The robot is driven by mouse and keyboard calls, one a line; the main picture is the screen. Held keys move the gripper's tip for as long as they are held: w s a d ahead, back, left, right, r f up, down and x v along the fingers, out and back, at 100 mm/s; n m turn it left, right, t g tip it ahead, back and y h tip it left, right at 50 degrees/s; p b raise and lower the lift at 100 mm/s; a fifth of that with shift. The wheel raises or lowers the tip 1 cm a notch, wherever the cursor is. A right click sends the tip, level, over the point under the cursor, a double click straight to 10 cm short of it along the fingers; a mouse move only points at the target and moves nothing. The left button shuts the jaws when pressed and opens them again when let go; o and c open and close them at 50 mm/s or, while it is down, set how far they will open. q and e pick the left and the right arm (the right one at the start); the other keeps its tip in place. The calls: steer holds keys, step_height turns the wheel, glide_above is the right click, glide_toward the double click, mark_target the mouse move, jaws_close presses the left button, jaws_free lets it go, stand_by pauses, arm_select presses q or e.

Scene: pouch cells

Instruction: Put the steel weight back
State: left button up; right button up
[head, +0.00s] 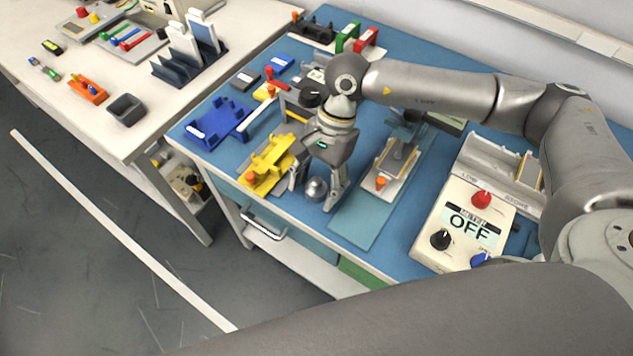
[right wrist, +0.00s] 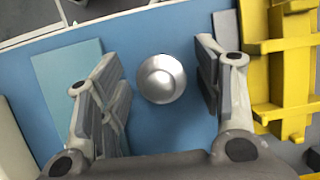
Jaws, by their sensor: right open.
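The steel weight (head: 316,188) is a shiny round silver piece on the blue bench top, near its front edge. In the right wrist view the weight (right wrist: 161,79) shows from above, between the two fingers. My right gripper (head: 313,194) is open, pointing down, with one finger on each side of the weight. In the wrist view its fingers (right wrist: 160,88) show gaps to the weight on both sides, so it holds nothing. My left gripper is not in view.
A yellow fixture (head: 268,165) stands close left of the right gripper. A pale teal mat (head: 353,228) and a plate with a grey clamp (head: 385,173) lie to the right. A control box (head: 463,222) reading OFF is further right. A blue holder (head: 217,121) stands at left.

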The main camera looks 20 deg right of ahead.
steer(key=shift+r+p, duration=0.35)
steer(key=shift+p, duration=0.1)
steer(key=shift+r+p, duration=0.4)
steer(key=shift+p, duration=0.1)
steer(key=b+v, duration=0.2)
steer(key=v, duration=0.9)
steer(key=shift+r, duration=0.35)
steer(key=shift+d, duration=0.1)
